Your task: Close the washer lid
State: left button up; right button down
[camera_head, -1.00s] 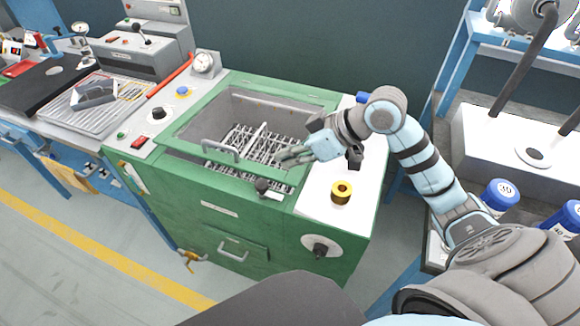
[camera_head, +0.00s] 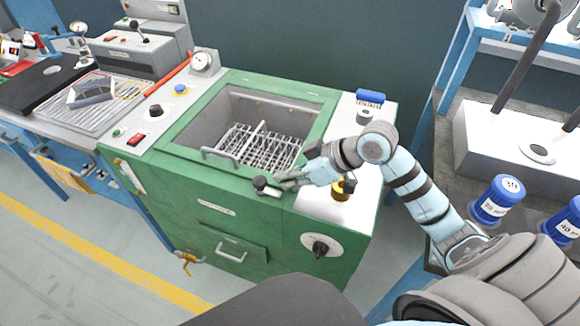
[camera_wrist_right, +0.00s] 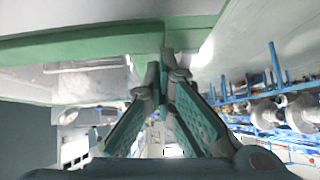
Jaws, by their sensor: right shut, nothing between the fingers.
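The green washer (camera_head: 200,190) stands in the middle of the head view. A green frame with a grey handle (camera_head: 220,157) at its front edge seems to lie flat around the tank opening; I cannot tell surely whether it sits fully down. A wire basket (camera_head: 262,145) shows inside the tank. My right gripper (camera_head: 281,182) is shut and empty beside this knob, low at the washer's front edge; contact cannot be told. In the right wrist view its fingers (camera_wrist_right: 158,85) meet below a green edge. My left gripper is not in view.
A gauge (camera_head: 203,62) and red bar stand at the back left.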

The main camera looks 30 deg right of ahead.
jog(key=shift+s+f, duration=0.25)
jog(key=shift+f, duration=0.15)
jog(key=r+p, duration=0.6)
jog(key=shift+d, duration=0.3)
jog(key=p+v, duration=0.4)
jog(key=v, duration=0.4)
jog(key=shift+s+a+r+p, duration=0.15)
jog(key=shift+s+p, duration=0.15)
jog(key=shift+s, duration=0.2)
